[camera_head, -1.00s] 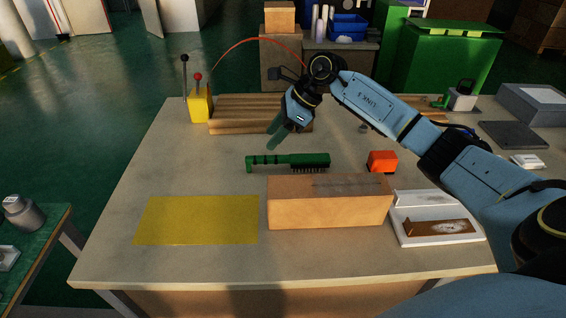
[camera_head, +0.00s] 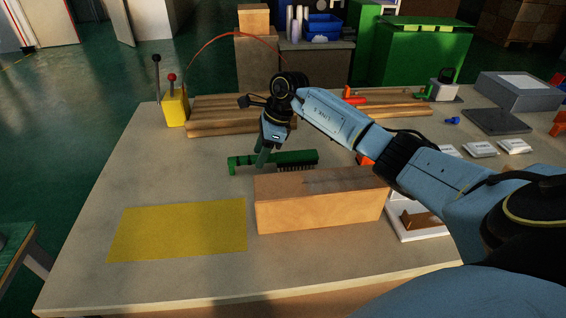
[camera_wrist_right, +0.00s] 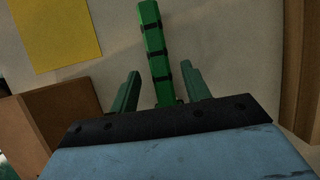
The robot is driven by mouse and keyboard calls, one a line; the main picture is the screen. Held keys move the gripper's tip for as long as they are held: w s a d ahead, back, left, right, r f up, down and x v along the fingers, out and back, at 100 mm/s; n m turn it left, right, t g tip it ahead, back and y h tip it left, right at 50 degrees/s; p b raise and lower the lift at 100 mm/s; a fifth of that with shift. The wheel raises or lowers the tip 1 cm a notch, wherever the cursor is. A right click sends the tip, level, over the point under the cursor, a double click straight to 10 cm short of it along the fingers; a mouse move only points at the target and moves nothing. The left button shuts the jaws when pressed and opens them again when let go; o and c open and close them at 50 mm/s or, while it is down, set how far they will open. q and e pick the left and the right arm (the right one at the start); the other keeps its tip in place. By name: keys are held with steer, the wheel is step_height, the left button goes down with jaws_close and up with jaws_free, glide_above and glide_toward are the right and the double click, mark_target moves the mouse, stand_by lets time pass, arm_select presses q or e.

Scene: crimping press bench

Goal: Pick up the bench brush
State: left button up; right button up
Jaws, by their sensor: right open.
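The green bench brush (camera_head: 299,158) lies on the bench behind the cardboard box, its dark bristles facing the box and its handle pointing left. My right gripper (camera_head: 262,160) is above the brush near the middle, fingers pointing down. In the right wrist view, the brush handle (camera_wrist_right: 154,45) runs between the two open green fingers (camera_wrist_right: 158,90), with space on both sides. The bristle end is hidden below the gripper body there. My left gripper is not in view.
A cardboard box (camera_head: 318,206) stands just in front of the brush. A yellow mat (camera_head: 178,230) lies front left. Wooden planks (camera_head: 225,115) and a yellow control box with levers (camera_head: 175,109) are behind. A white tray (camera_head: 425,229) sits to the right.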

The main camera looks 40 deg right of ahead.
mark_target(255, 161)
steer(key=shift+b+x, duration=0.35)
steer(key=shift+x, duration=1.5)
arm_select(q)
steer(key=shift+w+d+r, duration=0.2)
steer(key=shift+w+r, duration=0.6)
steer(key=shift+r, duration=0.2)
arm_select(e)
steer(key=shift+w+r, duration=0.1)
jaws_close()
